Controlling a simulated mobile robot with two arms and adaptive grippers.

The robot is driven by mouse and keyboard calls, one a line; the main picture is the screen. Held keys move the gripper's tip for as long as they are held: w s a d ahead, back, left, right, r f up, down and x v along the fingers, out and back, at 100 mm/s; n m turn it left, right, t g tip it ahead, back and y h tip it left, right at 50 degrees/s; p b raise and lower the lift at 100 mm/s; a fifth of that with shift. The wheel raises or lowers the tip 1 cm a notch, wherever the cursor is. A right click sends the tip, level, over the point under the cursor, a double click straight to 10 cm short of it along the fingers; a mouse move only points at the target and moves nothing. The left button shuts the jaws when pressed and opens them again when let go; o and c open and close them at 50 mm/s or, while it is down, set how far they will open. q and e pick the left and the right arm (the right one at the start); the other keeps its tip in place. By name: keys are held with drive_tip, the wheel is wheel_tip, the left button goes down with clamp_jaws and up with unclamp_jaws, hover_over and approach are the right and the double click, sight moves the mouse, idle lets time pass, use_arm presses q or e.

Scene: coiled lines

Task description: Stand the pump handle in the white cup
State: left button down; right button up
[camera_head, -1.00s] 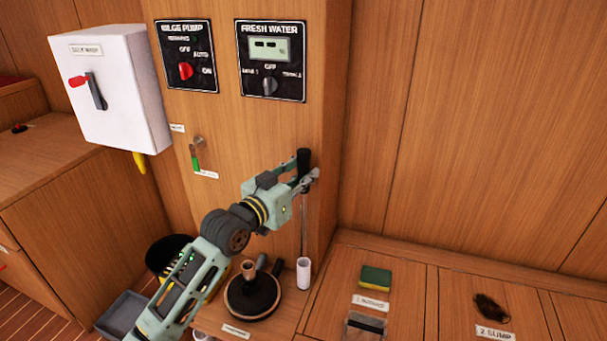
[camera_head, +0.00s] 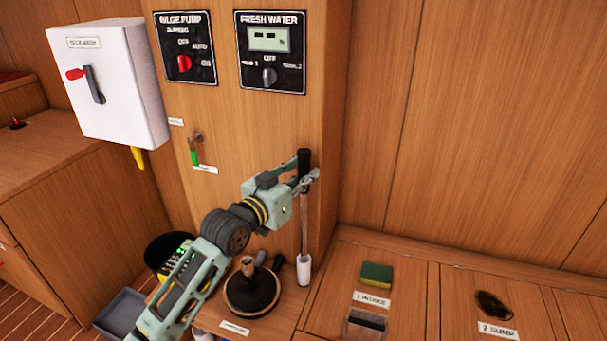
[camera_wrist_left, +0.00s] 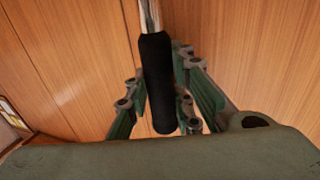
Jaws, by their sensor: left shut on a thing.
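The pump handle is a thin metal rod (camera_head: 304,225) with a black grip (camera_head: 304,157) at its top. It hangs upright in front of the wooden panel's corner. My left gripper (camera_head: 306,181) is shut on it just around the grip. The left wrist view shows the black grip (camera_wrist_left: 158,85) between the green fingers, with the metal rod beyond it. The white cup (camera_head: 304,272) is a narrow upright cylinder on the wooden ledge directly below. The rod's lower end meets the cup's mouth; how deep it sits inside is hidden.
A round black pump plate (camera_head: 251,292) with a knob stands left of the cup. A green and yellow sponge (camera_head: 376,275) and a dark lump (camera_head: 493,305) lie on the lids to the right. A white switch box (camera_head: 110,85) and control panels are on the wall.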

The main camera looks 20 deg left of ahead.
use_arm(q)
drive_tip(key=shift+r, duration=0.1)
use_arm(e)
drive_tip(key=shift+r, duration=0.1)
use_arm(q)
drive_tip(key=shift+p, duration=0.35)
use_arm(e)
drive_tip(key=shift+r, duration=0.2)
idle(0.4)
use_arm(q)
drive_tip(key=shift+p, duration=0.3)
use_arm(e)
drive_tip(key=x, duration=0.2)
drive_tip(key=shift+w+f, duration=0.25)
drive_tip(key=shift+a+f, duration=0.1)
drive_tip(key=shift+s, duration=0.15)
idle(0.4)
